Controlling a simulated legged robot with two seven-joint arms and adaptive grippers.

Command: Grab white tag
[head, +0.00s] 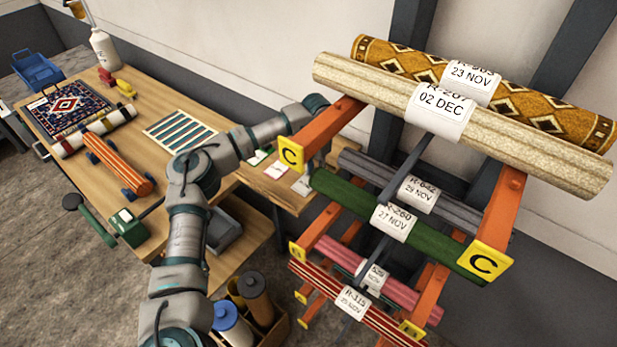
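My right gripper is out of view.
A rack with orange arms (336,117) and yellow C plates holds several rolled rugs (400,222) with white paper labels, close to my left arm. The table (165,95) carries a striped sheet (180,130), a patterned rug (68,110) and a bottle (104,48). A box of rolls (265,325) stands below.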

